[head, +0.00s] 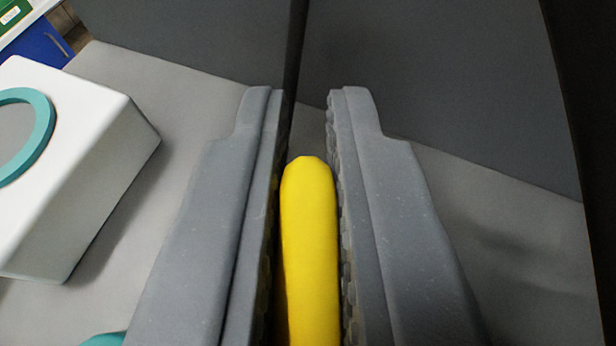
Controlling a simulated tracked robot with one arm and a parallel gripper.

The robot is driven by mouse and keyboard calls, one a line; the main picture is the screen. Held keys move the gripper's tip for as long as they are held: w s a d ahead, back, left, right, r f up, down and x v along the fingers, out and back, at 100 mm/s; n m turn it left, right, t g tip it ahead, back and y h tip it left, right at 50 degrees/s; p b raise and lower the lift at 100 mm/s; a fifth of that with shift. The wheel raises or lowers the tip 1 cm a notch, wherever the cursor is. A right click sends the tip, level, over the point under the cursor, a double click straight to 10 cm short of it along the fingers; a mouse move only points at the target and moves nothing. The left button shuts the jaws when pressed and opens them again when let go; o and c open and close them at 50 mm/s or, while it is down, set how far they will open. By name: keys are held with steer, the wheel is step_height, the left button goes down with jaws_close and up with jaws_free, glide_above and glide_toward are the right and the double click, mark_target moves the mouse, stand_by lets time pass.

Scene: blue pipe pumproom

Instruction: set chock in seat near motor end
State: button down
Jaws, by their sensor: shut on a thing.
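My gripper (303,125) points away from the camera in the middle of the head view. Its two grey jaws are shut on a yellow piece (308,245), which I take to be the chock. The piece has a rounded far end and lies lengthwise between the jaws. Its near end runs out of the bottom of the picture. I cannot make out a seat or a motor in this view.
A white block (95,160) with a teal ring (43,125) on it stands at the left on a light grey surface (170,95). Dark grey panels (440,90) rise beyond the jaws. A teal bit (103,340) shows at the bottom left. A blue cabinet (38,50) is at the far left.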

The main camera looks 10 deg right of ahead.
steer(key=shift+f, duration=0.35)
steer(key=shift+r, duration=0.1)
steer(key=c, duration=1.5)
jaws_free()
steer(key=shift+s+r, duration=0.2)
steer(key=shift+s, duration=0.25)
steer(key=shift+v, duration=5.6)
